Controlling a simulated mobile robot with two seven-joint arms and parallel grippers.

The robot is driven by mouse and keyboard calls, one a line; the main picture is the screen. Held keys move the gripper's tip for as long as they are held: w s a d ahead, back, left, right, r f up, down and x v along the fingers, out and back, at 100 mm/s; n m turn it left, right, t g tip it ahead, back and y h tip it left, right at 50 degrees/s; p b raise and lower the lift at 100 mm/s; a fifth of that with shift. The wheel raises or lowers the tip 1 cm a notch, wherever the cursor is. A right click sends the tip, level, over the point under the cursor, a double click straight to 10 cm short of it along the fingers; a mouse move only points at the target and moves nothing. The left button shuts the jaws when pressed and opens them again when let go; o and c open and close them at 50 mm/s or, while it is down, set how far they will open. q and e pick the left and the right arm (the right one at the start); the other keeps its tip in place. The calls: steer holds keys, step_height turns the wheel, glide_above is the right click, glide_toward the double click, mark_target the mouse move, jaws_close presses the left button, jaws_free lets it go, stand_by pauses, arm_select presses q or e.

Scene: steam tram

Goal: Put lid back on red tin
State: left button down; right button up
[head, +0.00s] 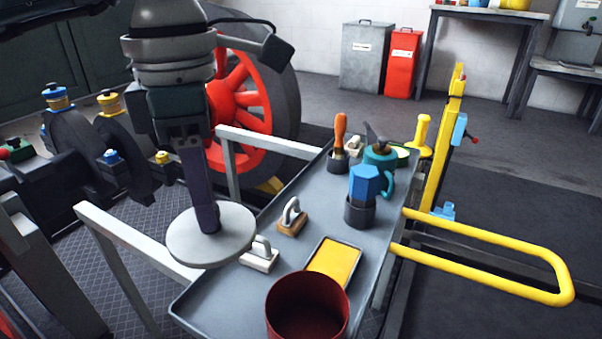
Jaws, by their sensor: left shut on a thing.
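The red tin (306,307) stands open at the near end of the grey cart top, cut off by the bottom edge of the head view. Its dark inside shows. My left gripper (210,222) points down and is shut on the pale round lid (180,238). The lid is held roughly level, left of the tin and apart from it, and overlaps the cart's left edge in the picture. The grip point on the lid is partly hidden by the fingers. My right gripper is not in view.
On the cart top (318,208) are a brush with a wooden base (292,217), a white-based one (259,255), a yellow tray (334,262), a blue hexagonal piece in a dark cup (360,211), and a teal can (380,157). A yellow rail (490,270) juts out right.

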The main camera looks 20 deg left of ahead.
arm_select(q)
step_height(320, 180, up, 6)
steer(key=shift+f+p, duration=0.15)
steer(key=shift+p, duration=0.65)
steer(key=shift+d+r+p, duration=0.25)
steer(key=shift+r+p, duration=0.05)
steer(key=shift+p, duration=0.05)
steer(key=d+p, duration=0.1)
steer(key=d, duration=0.1)
steer(key=d+f+p, duration=0.1)
steer(key=d, duration=0.1)
steer(key=shift+w+p, duration=0.2)
steer(key=shift+p, duration=0.15)
steer(key=d+f+b, duration=0.3)
steer(key=d+f, duration=0.4)
steer(key=f, duration=0.3)
steer(key=shift+s+f, duration=0.15)
steer(key=shift+s, duration=0.3)
steer(key=shift+f, duration=0.15)
stand_by(0.4)
